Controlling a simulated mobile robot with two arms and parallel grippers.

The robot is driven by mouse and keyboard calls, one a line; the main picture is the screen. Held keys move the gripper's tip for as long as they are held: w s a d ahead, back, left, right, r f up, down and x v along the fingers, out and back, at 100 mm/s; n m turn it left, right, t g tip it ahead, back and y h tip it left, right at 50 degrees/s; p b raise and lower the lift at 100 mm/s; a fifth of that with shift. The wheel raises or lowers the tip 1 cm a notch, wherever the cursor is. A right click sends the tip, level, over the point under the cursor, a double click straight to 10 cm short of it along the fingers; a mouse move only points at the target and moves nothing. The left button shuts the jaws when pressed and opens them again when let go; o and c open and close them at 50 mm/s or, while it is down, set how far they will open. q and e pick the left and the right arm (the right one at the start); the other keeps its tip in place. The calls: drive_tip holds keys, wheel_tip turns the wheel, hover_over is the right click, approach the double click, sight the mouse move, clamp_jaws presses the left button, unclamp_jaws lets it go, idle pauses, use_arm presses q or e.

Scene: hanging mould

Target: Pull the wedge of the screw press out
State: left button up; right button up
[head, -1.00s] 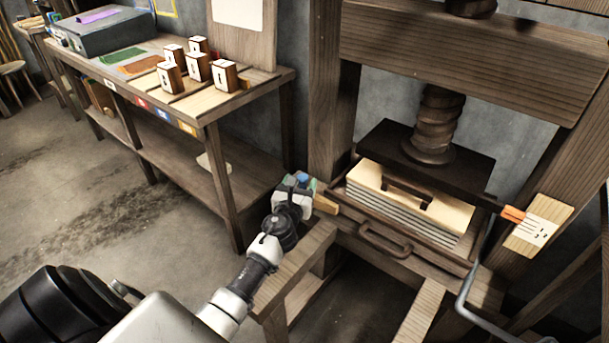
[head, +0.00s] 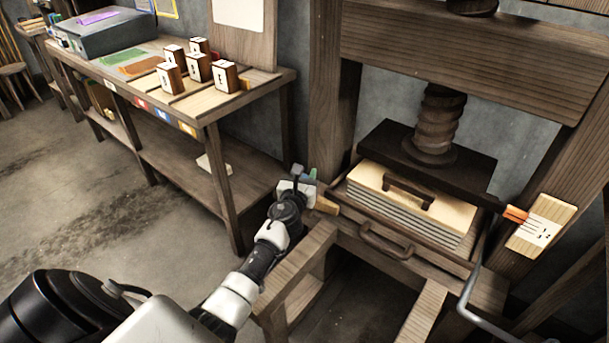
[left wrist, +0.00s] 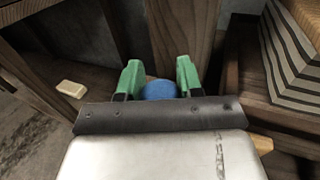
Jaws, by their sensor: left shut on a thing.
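The wooden screw press (head: 432,120) stands at the right, its dark plate lowered onto a pale, layered stack (head: 405,205). A tan wooden piece (head: 326,205), perhaps the wedge, sticks out at the left of the press bed; it also shows beside my wrist in the left wrist view (left wrist: 262,143). My left gripper (head: 304,180) is just left of the bed, close to this piece. In the left wrist view its green fingers are shut on a blue round piece (left wrist: 160,90). I cannot tell whether the blue piece belongs to the wedge. My right gripper is out of view.
A bench (head: 250,92) with several small wooden blocks and a grey case (head: 105,32) stands at the left. A grey bent bar (head: 468,290) and a marked tan plate (head: 541,226) with an orange tip are at the right.

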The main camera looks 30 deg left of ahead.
use_arm(q)
drive_tip(key=shift+a, duration=0.2)
clamp_jaws()
drive_tip(key=a, duration=0.4)
drive_tip(key=a+b, duration=0.1)
drive_tip(key=a, duration=0.1)
drive_tip(key=shift+w+f, duration=0.1)
drive_tip(key=shift+w, duration=0.15)
drive_tip(key=shift+a, duration=0.25)
drive_tip(key=shift+r, duration=0.2)
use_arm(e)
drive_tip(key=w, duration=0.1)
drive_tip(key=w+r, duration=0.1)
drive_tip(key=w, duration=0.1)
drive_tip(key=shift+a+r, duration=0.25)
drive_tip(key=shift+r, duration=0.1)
use_arm(q)
drive_tip(key=o, duration=0.8)
unclamp_jaws()
drive_tip(key=shift+c, duration=0.2)
drive_tip(key=o, duration=0.3)
drive_tip(key=shift+a+f, duration=0.1)
drive_tip(key=shift+a, duration=0.05)
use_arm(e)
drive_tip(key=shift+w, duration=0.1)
use_arm(q)
drive_tip(key=shift+s, duration=0.1)
